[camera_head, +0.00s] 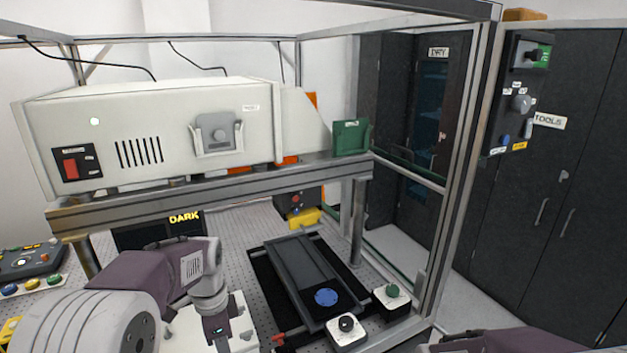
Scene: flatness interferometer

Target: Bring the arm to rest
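My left arm (150,283) reaches in from the lower left and bends down at the wrist. My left gripper (217,330) points down at the bottom edge, over or beside a white plate (243,327). Its fingertips are not visible, so I cannot tell whether it is open or holds anything. Of my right arm (510,342), only a purple link shows along the bottom right edge; its gripper is out of view.
A dark rail stage (298,262) with a blue disc (326,297) lies right of my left gripper. Knob boxes (346,330) stand beside it. A metal frame carries the white instrument (150,130) above. A control panel (30,262) is at left. Dark cabinets (550,200) stand at right.

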